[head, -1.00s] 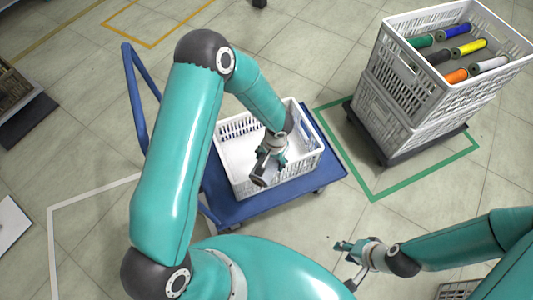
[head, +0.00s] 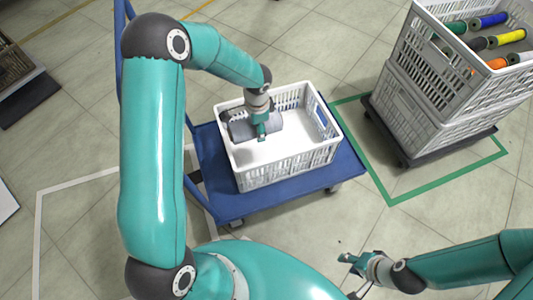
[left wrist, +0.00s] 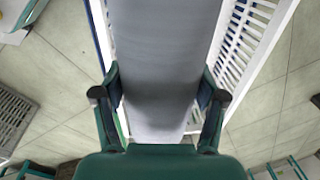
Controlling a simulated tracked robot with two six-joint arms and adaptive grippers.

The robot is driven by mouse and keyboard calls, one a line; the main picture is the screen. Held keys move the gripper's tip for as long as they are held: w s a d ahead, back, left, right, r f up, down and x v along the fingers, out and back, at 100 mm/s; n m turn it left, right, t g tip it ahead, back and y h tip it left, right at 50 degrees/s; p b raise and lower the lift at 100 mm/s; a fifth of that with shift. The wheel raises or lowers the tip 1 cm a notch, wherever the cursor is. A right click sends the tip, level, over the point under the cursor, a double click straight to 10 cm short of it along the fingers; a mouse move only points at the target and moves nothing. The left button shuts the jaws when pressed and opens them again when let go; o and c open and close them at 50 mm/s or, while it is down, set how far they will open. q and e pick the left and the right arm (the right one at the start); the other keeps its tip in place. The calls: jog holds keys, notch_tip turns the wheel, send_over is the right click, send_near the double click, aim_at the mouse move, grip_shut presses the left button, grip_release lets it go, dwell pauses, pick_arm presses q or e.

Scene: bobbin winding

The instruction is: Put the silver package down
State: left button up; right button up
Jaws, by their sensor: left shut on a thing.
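The silver package (head: 241,130) is a grey cylinder with a dark end, lying sideways at the left part of the white crate (head: 283,174). My left gripper (head: 262,132) is shut on it from above. In the left wrist view the silver package (left wrist: 163,60) sits between the two fingers of my left gripper (left wrist: 160,98). I cannot tell whether the package touches the crate floor. The rest of the crate looks empty. My right gripper (head: 352,276) is open and empty, low at the front, right of my base.
The crate stands on a blue cart (head: 345,170) with a blue handle. At the right, stacked white crates (head: 425,120) hold several coloured packages (head: 503,38) on a dark dolly (head: 408,160). Green tape (head: 400,198) marks the floor there. Tiled floor between is clear.

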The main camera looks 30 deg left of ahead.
pick_arm(q)
notch_tip(320, 180, down, 19)
jog(key=b, duration=1.2)
jog(key=shift+b, duration=0.3)
jog(key=shift+r, duration=0.2)
jog(key=shift+f+b, duration=0.6)
jog(key=o, duration=1.1)
jog(key=shift+s, duration=0.1)
